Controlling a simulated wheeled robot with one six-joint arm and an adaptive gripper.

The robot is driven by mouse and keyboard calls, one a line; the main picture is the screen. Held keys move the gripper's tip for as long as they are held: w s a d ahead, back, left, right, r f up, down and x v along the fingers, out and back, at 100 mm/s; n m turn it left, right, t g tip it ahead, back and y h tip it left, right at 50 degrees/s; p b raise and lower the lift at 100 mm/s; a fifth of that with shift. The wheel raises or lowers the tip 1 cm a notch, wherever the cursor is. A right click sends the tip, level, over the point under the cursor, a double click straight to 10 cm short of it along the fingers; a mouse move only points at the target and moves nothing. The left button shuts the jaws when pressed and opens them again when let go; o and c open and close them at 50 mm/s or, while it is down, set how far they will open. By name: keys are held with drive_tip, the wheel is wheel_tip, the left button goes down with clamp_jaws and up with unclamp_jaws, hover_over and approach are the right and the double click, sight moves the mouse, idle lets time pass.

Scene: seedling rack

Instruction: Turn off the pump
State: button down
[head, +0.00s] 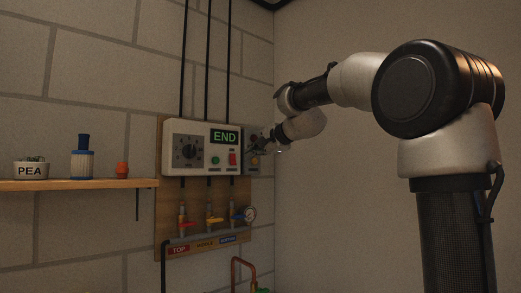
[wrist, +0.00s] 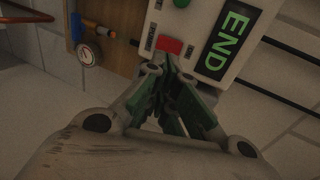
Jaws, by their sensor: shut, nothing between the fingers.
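The pump control box (head: 202,147) is a pale panel on a wooden board on the wall. It has a dark dial (head: 187,150) at left, a green button (head: 215,160), a red switch (head: 233,159) and a display (head: 224,136) reading END in green. My gripper (head: 257,143) is at the box's right side, small and dim in the head view. In the wrist view my gripper (wrist: 172,62) is shut and empty, its fingertips close to the red switch (wrist: 170,46). I cannot tell whether they touch it. The fingers hide part of the switch's surroundings.
Below the box are valves with red, yellow and blue handles (head: 213,219) and a pressure gauge (head: 250,214). At left, a wooden shelf (head: 100,184) holds a PEA pot (head: 31,169), a blue-capped bottle (head: 83,160) and a small orange pot (head: 122,170).

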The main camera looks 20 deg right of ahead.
sight(235, 159)
drive_tip(key=x, duration=0.8)
drive_tip(key=shift+w+a+f, duration=0.2)
drive_tip(key=shift+w+f, duration=0.05)
drive_tip(key=shift+f, duration=0.05)
drive_tip(key=shift+r, duration=0.15)
drive_tip(key=shift+r, duration=0.8)
drive_tip(key=shift+d, duration=0.1)
